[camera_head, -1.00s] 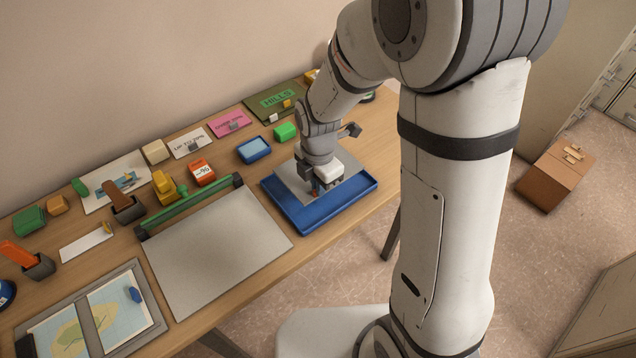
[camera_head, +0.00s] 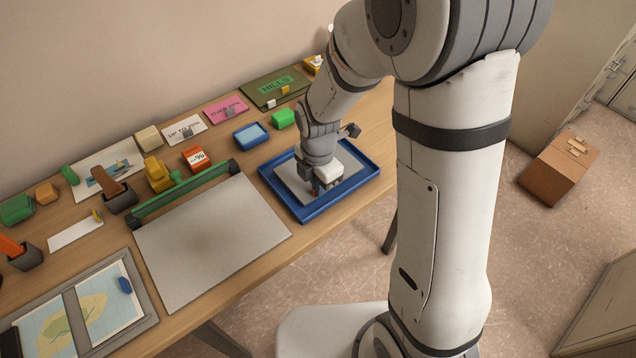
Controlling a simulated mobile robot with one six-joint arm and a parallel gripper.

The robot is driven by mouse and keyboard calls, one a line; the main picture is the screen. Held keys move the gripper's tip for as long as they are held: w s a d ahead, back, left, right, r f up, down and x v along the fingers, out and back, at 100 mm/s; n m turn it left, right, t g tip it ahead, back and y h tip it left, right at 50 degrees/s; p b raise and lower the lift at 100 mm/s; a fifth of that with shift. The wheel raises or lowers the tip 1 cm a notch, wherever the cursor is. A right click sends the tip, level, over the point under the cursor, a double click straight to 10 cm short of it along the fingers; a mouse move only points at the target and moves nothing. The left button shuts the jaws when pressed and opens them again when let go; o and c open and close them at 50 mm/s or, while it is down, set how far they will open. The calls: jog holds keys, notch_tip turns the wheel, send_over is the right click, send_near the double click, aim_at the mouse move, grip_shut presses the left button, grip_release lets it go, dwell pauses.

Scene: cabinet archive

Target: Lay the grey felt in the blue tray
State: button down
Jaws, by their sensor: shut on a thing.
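The blue tray (camera_head: 306,216) stands on the right part of the desk, near its front edge. The grey felt (camera_head: 291,183) is a flat pale grey sheet inside the tray's outline, with blue showing around it. Whether it touches the tray floor all over is not clear. My gripper (camera_head: 328,191) points down over the tray and is shut on the felt. The gripper and my wrist hide part of the felt and the tray's back edge. A small red spot shows by the fingertips.
A large grey board (camera_head: 210,243) with a green bar (camera_head: 183,193) lies left of the tray. A small blue dish (camera_head: 251,136) and a green block (camera_head: 283,118) stand behind it. Several cards and blocks line the wall side. A brown box (camera_head: 559,166) is on the floor.

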jog(key=shift+f, duration=0.2)
jog(key=shift+f+b, duration=0.3)
jog(key=shift+b, duration=0.15)
jog(key=c, duration=1.5)
grip_release()
jog(key=shift+r, duration=0.1)
jog(key=shift+r, duration=0.1)
jog(key=shift+c, duration=0.4)
jog(key=shift+r+p, duration=2.55)
jog(key=shift+r, duration=0.85)
notch_tip(320, 180, up, 8)
jog(key=shift+b, duration=0.45)
